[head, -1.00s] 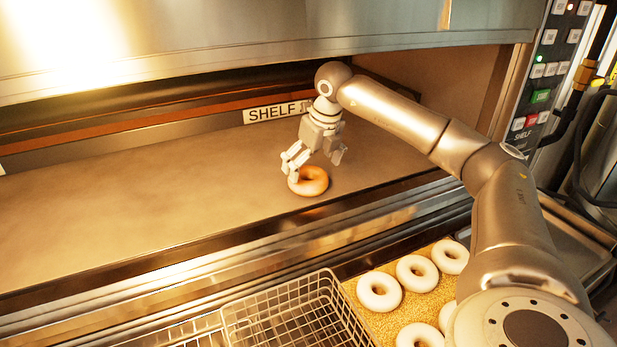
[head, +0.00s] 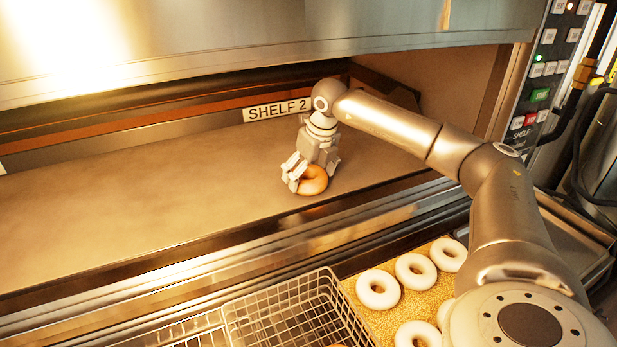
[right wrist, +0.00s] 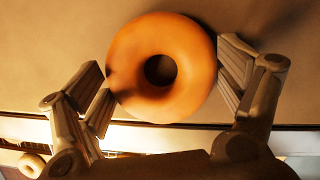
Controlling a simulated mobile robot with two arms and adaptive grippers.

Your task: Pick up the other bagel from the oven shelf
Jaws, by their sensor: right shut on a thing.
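A golden-brown bagel (head: 314,181) lies on the oven shelf (head: 150,208), near its front edge, below a "SHELF 2" label. My right gripper (head: 309,178) is over it with its fingers down at its sides. In the right wrist view the bagel (right wrist: 162,66) sits between the two fingers (right wrist: 165,85), and the gripper is shut on it. The bagel appears to be still at shelf level. My left gripper is not in view.
A wire basket (head: 282,308) stands in front of the oven, with part of a brown item at its lower edge. Several pale rings (head: 378,289) lie on a grainy tan board (head: 392,309). The oven hood (head: 250,45) overhangs the shelf. A control panel (head: 545,85) is at right.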

